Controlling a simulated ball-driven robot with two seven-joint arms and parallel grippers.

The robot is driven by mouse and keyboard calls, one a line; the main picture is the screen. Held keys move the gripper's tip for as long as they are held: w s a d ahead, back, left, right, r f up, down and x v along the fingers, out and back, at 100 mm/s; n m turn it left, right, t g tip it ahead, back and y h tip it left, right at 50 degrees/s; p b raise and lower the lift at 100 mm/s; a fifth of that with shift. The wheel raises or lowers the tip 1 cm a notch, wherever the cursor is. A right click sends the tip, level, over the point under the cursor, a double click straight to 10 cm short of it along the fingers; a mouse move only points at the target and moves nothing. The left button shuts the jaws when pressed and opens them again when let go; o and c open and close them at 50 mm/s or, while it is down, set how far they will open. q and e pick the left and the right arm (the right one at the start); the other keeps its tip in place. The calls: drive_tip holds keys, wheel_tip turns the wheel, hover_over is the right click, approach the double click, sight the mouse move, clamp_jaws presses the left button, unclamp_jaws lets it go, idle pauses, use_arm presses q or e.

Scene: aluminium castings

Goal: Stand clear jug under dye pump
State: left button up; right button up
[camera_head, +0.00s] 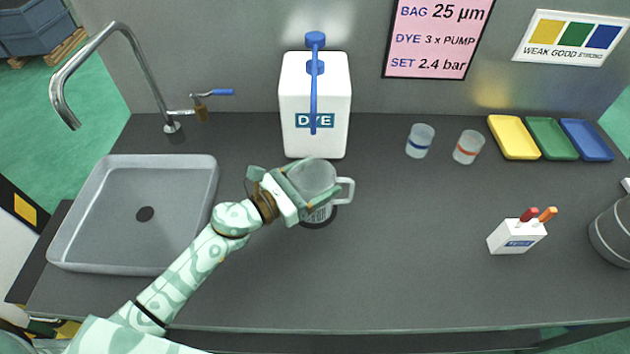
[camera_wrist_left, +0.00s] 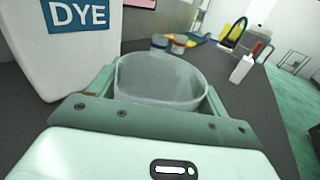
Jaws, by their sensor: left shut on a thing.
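The clear jug (camera_head: 317,178) is upright in front of the white dye container (camera_head: 301,95), with its handle to the right. My left gripper (camera_head: 305,190) is shut around the jug's body; the jug also shows between the fingers in the left wrist view (camera_wrist_left: 160,82). A dark round mark (camera_head: 322,218) shows on the counter at the jug's base; whether the jug touches the counter I cannot tell. My right gripper is not in view.
A grey sink (camera_head: 85,225) with a tap (camera_head: 130,55) lies at the left. Two small cups (camera_head: 419,141) (camera_head: 468,147), yellow, green and blue trays (camera_head: 513,138) and a white pen holder (camera_head: 516,237) stand at the right. The counter's middle front is clear.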

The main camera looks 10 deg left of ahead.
use_arm(q)
drive_tip(key=shift+r, duration=0.1)
drive_tip(key=shift+f, duration=0.25)
drive_tip(key=o, duration=1.3)
drive_tip(key=shift+c, duration=0.2)
drive_tip(key=shift+r, duration=0.1)
drive_tip(key=shift+r, duration=0.2)
drive_tip(key=b+v, duration=0.1)
drive_tip(key=v, duration=1.1)
